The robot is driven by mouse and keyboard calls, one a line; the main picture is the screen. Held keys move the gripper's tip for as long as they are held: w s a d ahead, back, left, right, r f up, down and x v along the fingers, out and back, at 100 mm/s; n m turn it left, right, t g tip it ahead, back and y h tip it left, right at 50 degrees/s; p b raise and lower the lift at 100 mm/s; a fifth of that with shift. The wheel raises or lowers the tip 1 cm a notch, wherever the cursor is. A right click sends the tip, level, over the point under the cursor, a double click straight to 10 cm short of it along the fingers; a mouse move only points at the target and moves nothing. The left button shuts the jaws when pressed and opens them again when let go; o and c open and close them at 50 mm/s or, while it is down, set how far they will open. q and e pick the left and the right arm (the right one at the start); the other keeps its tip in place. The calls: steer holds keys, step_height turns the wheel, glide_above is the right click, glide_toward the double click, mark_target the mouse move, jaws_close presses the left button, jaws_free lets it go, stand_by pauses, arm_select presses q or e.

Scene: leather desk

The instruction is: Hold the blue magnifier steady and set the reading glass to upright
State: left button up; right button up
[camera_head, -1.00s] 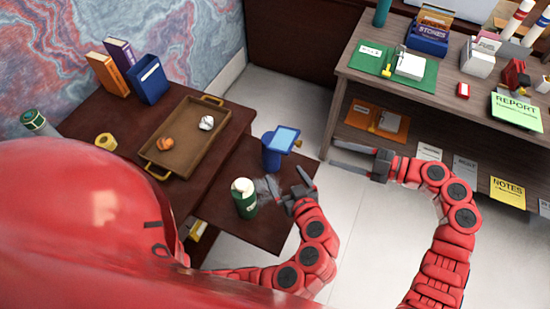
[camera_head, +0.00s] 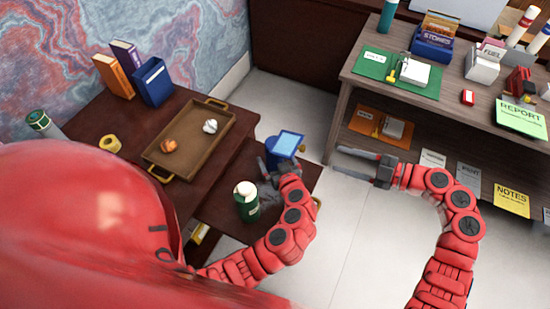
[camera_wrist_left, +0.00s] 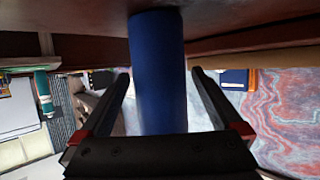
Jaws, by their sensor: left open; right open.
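The blue magnifier (camera_head: 270,155) stands on the low dark side table. Its light-blue reading glass (camera_head: 288,143) sits tilted on top in a blue frame, with a small knob at its right side. My left gripper (camera_head: 280,163) is open at the near side of the magnifier. In the left wrist view the blue post (camera_wrist_left: 158,100) stands between the two fingers, with a gap visible on each side. The reading glass is out of sight there. My right gripper (camera_head: 337,158) is open and empty, right of the magnifier by the shelf desk, pointing left.
A brown tray (camera_head: 160,150) with crumpled paper lies on the higher table to the left. The shelf desk (camera_head: 450,98) on the right holds several stationery items.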

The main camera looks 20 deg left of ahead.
mark_target(305, 149)
arm_select(q)
jaws_close()
arm_select(e)
steer(key=shift+o, duration=0.5)
steer(key=a+f+m+t+y, duration=0.1)
steer(key=a+f+m+y, duration=0.1)
steer(key=a+m, duration=0.7)
steer(key=m, duration=0.3)
steer(key=shift+a, duration=0.25)
jaws_close()
stand_by(1.2)
